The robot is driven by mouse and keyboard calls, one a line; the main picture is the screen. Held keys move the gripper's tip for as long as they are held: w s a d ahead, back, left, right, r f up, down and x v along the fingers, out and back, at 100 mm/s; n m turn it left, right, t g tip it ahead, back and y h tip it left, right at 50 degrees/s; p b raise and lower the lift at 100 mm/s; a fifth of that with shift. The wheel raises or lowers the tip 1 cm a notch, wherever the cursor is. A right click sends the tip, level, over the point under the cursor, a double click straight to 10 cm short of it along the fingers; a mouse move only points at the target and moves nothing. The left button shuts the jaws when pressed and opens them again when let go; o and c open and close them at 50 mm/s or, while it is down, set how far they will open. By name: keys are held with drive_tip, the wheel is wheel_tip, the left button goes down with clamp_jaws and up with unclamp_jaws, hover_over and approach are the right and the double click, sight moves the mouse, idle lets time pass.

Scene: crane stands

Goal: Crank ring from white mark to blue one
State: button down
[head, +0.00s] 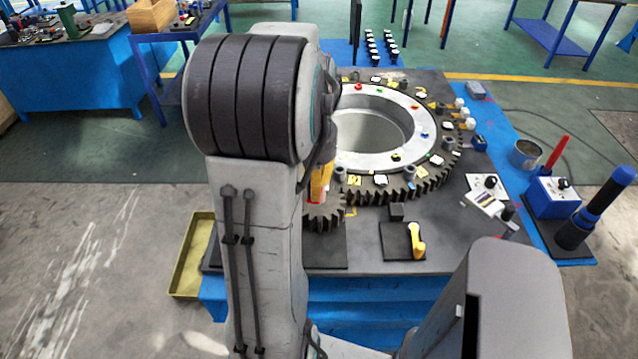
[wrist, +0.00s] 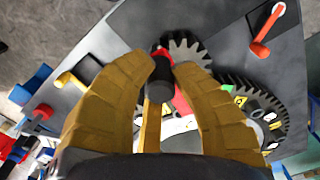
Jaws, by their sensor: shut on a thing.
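The toothed ring (head: 350,160) lies flat on the grey stand top, with a pale inner ring around a round opening. I cannot clearly pick out a white mark. A small gear (head: 325,217) sits at the ring's front left. My gripper (head: 320,182) is above it, partly hidden by my arm. In the wrist view, the yellow fingers of my gripper (wrist: 163,66) are shut on the black crank knob (wrist: 160,84), with red crank parts below.
A yellow-handled lever (head: 418,240) stands on a black plate at the stand's front. A blue box (head: 553,196), a tin (head: 525,153) and a blue-black cylinder (head: 590,215) stand to the right. A yellow tray (head: 190,255) is at the left.

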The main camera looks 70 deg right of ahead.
drive_tip(key=w+d+m+p, duration=0.2)
drive_tip(key=w+d+m, duration=0.4)
drive_tip(key=m, duration=1)
drive_tip(key=shift+w+d, duration=0.3)
drive_tip(key=shift+w, duration=1.4)
drive_tip(key=shift+d, duration=0.1)
drive_tip(key=c, duration=1.2)
unclamp_jaws()
drive_tip(key=shift+w+d, duration=0.1)
drive_tip(key=shift+o, duration=0.8)
wheel_tip(320, 180, up, 12)
